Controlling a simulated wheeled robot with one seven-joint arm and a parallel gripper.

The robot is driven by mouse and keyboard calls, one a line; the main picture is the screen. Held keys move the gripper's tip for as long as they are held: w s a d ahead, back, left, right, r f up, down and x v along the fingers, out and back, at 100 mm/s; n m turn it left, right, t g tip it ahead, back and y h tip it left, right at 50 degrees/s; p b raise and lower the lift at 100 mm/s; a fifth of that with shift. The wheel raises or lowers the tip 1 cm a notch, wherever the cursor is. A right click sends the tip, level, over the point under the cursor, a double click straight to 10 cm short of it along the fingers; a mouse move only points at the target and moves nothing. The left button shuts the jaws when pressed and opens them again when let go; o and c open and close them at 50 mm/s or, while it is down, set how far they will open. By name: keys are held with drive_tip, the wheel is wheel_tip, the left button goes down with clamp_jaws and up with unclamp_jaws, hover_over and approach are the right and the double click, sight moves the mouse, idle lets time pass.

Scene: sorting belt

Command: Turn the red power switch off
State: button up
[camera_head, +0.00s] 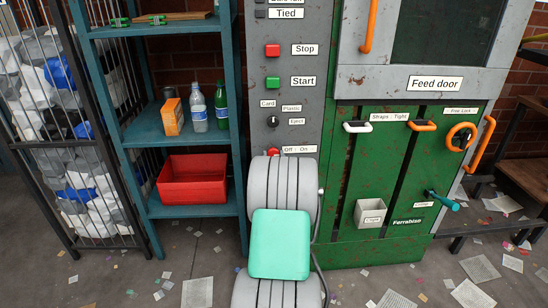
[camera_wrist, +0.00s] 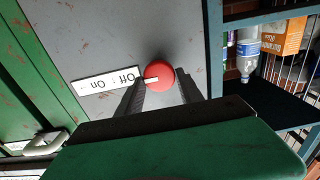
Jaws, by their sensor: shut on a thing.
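The red power switch (camera_wrist: 159,75) is a round knob with a pale pointer mark, beside the "Off : On" label (camera_wrist: 106,80) in the wrist view. My gripper (camera_wrist: 160,84) has its two dark fingers on either side of the knob, shut on it. In the wrist view the pale mark points toward the label. In the head view only the top of the red switch (camera_head: 272,153) shows, left of its label (camera_head: 299,149). My arm covers the rest of the switch and hides my fingers there.
Above the switch on the grey panel are a card/plastic selector (camera_head: 271,122), a green Start button (camera_head: 272,82) and a red Stop button (camera_head: 272,50). A blue shelf (camera_head: 182,130) with bottles stands close at left. The green machine (camera_head: 340,190) is at right.

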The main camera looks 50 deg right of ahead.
drive_tip(key=shift+d, duration=0.1)
drive_tip(key=shift+c, duration=0.5)
drive_tip(key=shift+f+b, duration=0.1)
drive_tip(key=shift+b, duration=0.25)
drive_tip(key=shift+n+b, duration=0.3)
drive_tip(key=shift+w+a+f+n+b, duration=0.1)
drive_tip(key=shift+n+b, duration=2.8)
drive_tip(key=shift+b, duration=0.45)
drive_tip(key=shift+w+a+f+n+b, duration=0.1)
drive_tip(key=shift+n+b, duration=2.8)
drive_tip(key=shift+b, duration=0.45)
drive_tip(key=shift+w+a+f+n+b, duration=0.1)
drive_tip(key=shift+n+b, duration=2.8)
drive_tip(key=shift+b, duration=0.45)
